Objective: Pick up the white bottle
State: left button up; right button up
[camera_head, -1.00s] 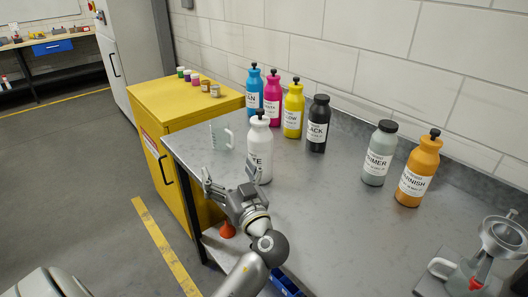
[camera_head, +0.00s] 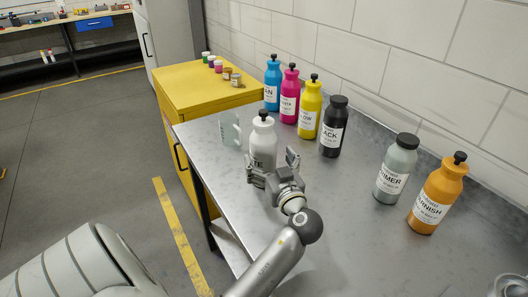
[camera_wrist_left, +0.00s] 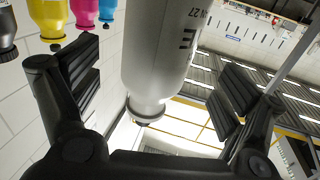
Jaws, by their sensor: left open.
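The white bottle (camera_head: 263,142) with a black cap stands upright on the metal table, near its left part. My left gripper (camera_head: 272,165) is open at the bottle, with one finger on each side of its lower body in the head view. In the left wrist view the white bottle (camera_wrist_left: 165,50) appears upside down between the two open fingers of the left gripper (camera_wrist_left: 160,85), with visible gaps on both sides. Whether a finger touches it cannot be told. My right gripper is not in view.
A clear beaker (camera_head: 230,130) stands just left of the bottle. Blue (camera_head: 272,83), magenta (camera_head: 289,95), yellow (camera_head: 310,108) and black (camera_head: 333,128) bottles stand behind. Grey (camera_head: 396,170) and orange (camera_head: 438,195) bottles stand right. A yellow cabinet (camera_head: 190,92) adjoins the table.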

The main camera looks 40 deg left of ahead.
pick_arm(q)
jog(key=shift+w+a, duration=0.2)
jog(key=shift+a, duration=0.05)
jog(key=shift+w+a+p, duration=0.2)
jog(key=shift+w+p, duration=0.05)
jog(key=shift+p, duration=0.05)
jog(key=p+x, duration=0.2)
jog(key=x, duration=0.2)
jog(key=shift+a, duration=0.1)
jog(key=shift+w+a+f, duration=0.1)
jog(key=shift+w+a, duration=0.05)
jog(key=shift+a, duration=0.05)
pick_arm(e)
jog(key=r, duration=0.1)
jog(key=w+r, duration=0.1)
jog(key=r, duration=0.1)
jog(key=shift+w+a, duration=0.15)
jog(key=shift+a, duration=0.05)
pick_arm(q)
jog(key=shift+d, duration=0.1)
jog(key=shift+c, duration=0.4)
jog(key=c, duration=1.7)
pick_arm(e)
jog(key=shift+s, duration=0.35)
